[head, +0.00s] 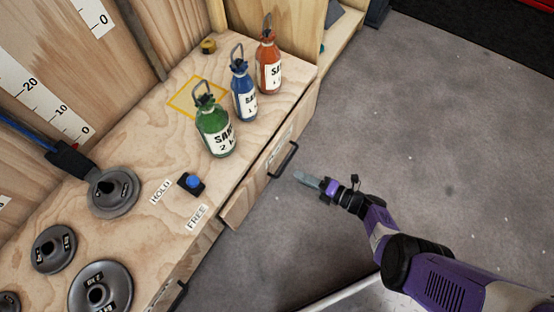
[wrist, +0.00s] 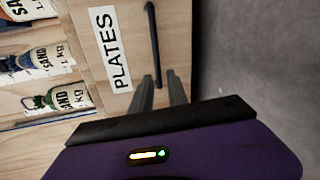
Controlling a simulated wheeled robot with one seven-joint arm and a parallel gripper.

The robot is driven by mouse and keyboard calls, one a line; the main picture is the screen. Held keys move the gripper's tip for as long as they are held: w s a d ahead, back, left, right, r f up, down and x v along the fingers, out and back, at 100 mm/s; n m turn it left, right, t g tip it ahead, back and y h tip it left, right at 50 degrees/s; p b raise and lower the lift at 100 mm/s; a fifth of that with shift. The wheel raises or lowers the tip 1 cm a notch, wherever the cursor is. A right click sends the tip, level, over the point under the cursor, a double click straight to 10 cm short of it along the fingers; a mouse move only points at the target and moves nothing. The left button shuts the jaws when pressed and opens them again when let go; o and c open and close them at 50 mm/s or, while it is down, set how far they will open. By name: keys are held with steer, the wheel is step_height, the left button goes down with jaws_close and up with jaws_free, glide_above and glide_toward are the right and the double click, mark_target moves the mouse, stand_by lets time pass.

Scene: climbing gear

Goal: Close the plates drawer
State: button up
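The plates drawer (head: 252,185) has a wooden front that stands a little out from the bench's front face, so it is slightly open. Its dark bar handle (head: 283,160) is on the front; the handle (wrist: 153,40) and the PLATES label (wrist: 113,50) also show in the wrist view. My gripper (head: 307,180) is in front of the drawer, to the right of the handle in the head view. In the wrist view its two fingers (wrist: 160,82) have a narrow gap between them, with the handle's lower end seen beyond it. I see no grip on the handle.
Green (head: 214,132), blue (head: 243,90) and red (head: 268,65) sand bottles stand on the bench top. Several round weight plates (head: 113,192) lie to the left. A blue button (head: 192,182) sits between HOLD and FREE labels. The grey floor (head: 400,110) is clear.

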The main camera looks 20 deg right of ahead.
mark_target(283, 168)
steer(key=shift+m, duration=0.7)
steer(key=shift+r+b+x, duration=0.2)
steer(key=shift+b+x, duration=1.45)
steer(key=shift+x, duration=2.3)
jaws_close()
